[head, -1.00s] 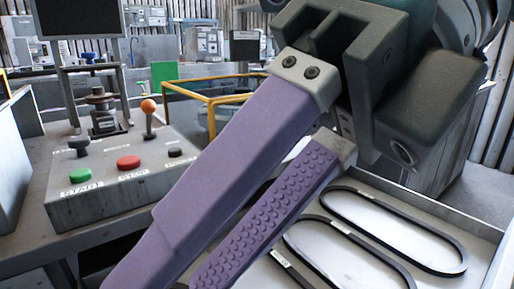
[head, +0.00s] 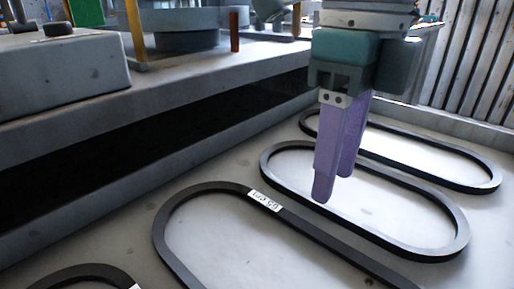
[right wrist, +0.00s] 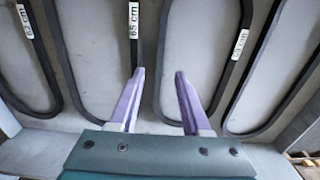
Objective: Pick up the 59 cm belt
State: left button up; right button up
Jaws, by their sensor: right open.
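My right gripper (head: 335,187) is open and points down over a black oblong belt (head: 365,236) in the tray. In the right wrist view my fingertips (right wrist: 160,71) lie on either side of this belt's left strand (right wrist: 162,42), with nothing held; the height gap is hard to judge. Its white label (right wrist: 240,44) is on the other strand; its number is too small to read surely. In the head view the gripper hides that label. The neighbouring belt (head: 160,235) is marked 65 cm, and another (right wrist: 44,55) is marked 62 cm. My left gripper is not in view.
Another belt (head: 480,183) lies beyond, toward the tray's far side. The pale tray floor (head: 130,215) is bare between the belts. A grey control box (head: 60,80) and a raised ledge (head: 200,85) stand to the left and behind.

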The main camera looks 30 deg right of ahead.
aim_at(326, 214)
notch_tip(326, 214, down, 4)
jog(key=shift+r+b, duration=0.15)
jog(key=shift+b, duration=0.25)
grip_shut()
